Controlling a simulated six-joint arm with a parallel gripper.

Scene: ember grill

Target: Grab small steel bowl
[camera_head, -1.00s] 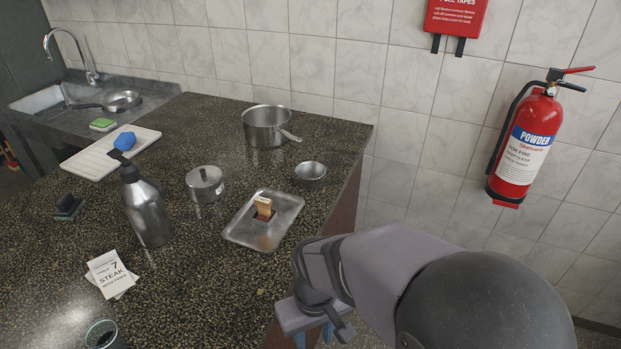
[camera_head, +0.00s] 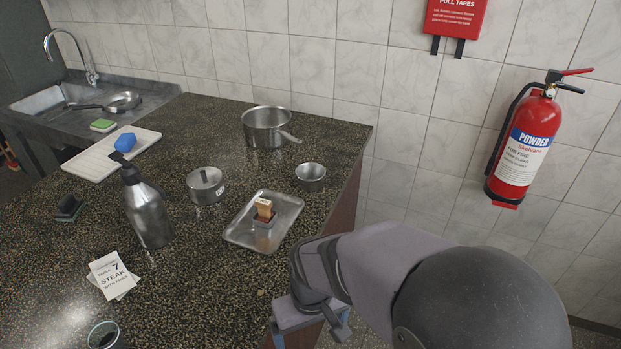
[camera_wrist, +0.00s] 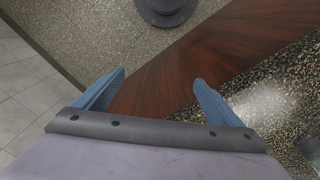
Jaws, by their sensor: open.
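In the head view my gripper is low, by the front right edge of the counter, well in front of the bowl. Its fingers are mostly hidden there.
A fire extinguisher (camera_head: 521,150) hangs on the right wall.

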